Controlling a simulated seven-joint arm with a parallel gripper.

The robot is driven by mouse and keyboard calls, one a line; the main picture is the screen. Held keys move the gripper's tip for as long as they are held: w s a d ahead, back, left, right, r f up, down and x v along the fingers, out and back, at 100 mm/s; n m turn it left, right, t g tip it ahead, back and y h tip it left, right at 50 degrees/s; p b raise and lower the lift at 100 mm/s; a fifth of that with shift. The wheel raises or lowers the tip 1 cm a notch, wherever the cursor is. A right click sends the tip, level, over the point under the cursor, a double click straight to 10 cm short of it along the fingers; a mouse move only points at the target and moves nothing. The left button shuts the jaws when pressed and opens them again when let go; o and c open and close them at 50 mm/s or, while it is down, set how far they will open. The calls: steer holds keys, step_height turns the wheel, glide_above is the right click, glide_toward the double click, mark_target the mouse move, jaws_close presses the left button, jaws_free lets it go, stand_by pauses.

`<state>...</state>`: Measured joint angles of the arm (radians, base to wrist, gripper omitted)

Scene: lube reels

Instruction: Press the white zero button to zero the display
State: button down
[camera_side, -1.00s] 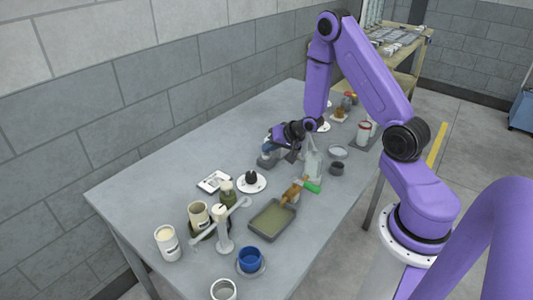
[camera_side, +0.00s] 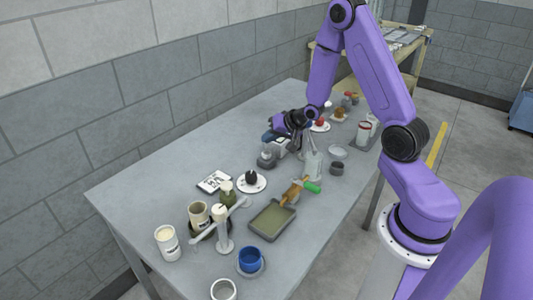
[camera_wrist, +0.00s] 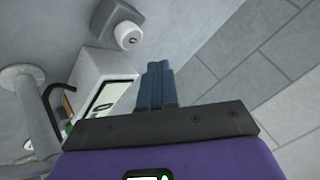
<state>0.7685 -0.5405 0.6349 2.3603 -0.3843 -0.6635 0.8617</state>
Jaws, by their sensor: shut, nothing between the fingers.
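A white round button (camera_wrist: 128,35) with a small dark mark sits on a grey block (camera_wrist: 107,20) in the wrist view. The block also shows in the side view (camera_side: 265,161), just below my gripper. A white box (camera_wrist: 90,75) with a pale green display (camera_wrist: 108,98) stands beside the button; its reading is not legible. In the side view, the box (camera_side: 284,145) is partly hidden by my gripper. My gripper (camera_wrist: 155,66) is shut and empty, its blue fingertips apart from the button. In the side view, my gripper (camera_side: 268,137) is above the block.
A white plate (camera_side: 243,187) with a dark object, a framed card (camera_side: 214,181) and a green tray (camera_side: 271,220) stand nearer the camera. A clear bottle (camera_side: 313,166) is right of the box. The table's left back area is clear.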

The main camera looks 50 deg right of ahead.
mark_target(268, 154)
steer(key=shift+r, duration=1.4)
steer(key=shift+a+r, duration=0.1)
steer(key=shift+a, duration=0.2)
steer(key=s+a+r+n+g, duration=0.3)
steer(key=s+a+n, duration=0.35)
steer(key=a, duration=0.25)
steer(key=s+a+r+n+g, duration=0.25)
steer(key=s+a+n, duration=0.25)
steer(key=s+a, duration=0.25)
steer(key=s+a+r+n+g, duration=0.1)
steer(key=s+n, duration=0.3)
steer(key=s, duration=0.5)
steer(key=s+a+r+n+g, duration=0.1)
steer(key=s+r+n+g, duration=0.1)
steer(key=s+n, duration=0.3)
steer(key=s+r, duration=0.1)
steer(key=s, duration=0.3)
steer(key=shift+s+r+h, duration=0.3)
steer(key=shift+s+r, duration=0.1)
steer(key=shift+g, duration=0.25)
